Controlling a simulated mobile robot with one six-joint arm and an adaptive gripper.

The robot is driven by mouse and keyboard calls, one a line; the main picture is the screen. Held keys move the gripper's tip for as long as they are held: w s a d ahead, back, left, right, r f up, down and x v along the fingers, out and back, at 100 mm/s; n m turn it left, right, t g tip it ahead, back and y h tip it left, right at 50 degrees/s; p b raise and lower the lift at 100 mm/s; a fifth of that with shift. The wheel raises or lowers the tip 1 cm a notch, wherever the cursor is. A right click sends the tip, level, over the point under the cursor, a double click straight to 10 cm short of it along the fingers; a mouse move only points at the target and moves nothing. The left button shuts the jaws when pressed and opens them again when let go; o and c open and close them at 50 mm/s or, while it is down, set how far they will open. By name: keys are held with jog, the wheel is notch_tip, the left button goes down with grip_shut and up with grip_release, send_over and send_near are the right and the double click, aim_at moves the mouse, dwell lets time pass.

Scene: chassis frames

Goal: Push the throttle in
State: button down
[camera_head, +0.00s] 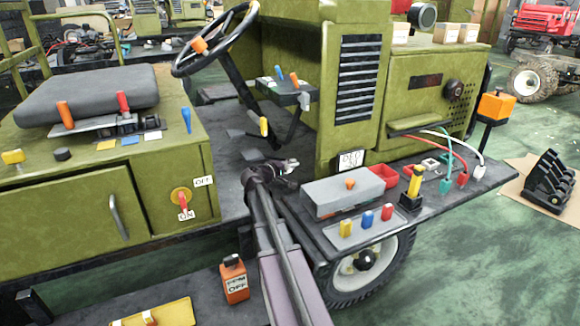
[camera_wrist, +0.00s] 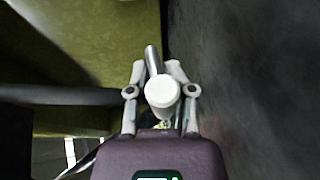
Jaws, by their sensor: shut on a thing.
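In the wrist view, a white round-ended knob (camera_wrist: 161,91) on a grey metal rod (camera_wrist: 152,58) sits between the two fingers of my gripper (camera_wrist: 157,70). It looks like the throttle, though no label shows on it. My gripper is shut on it.
A steering wheel (camera_head: 215,38) on a dark column stands behind and left of my gripper. A grey box (camera_head: 335,196) and a tray of coloured switches (camera_head: 362,228) lie close on its right.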

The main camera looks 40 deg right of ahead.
jog(key=shift+s+d+r, duration=0.1)
jog(key=shift+s+d, duration=0.05)
jog(key=shift+d, duration=0.55)
jog(key=shift+s+d, duration=0.15)
jog(key=shift+d, duration=0.5)
jog(key=c, duration=0.6)
grip_release()
jog(key=shift+s+r, duration=0.1)
jog(key=shift+c, duration=0.2)
jog(key=shift+a, duration=0.15)
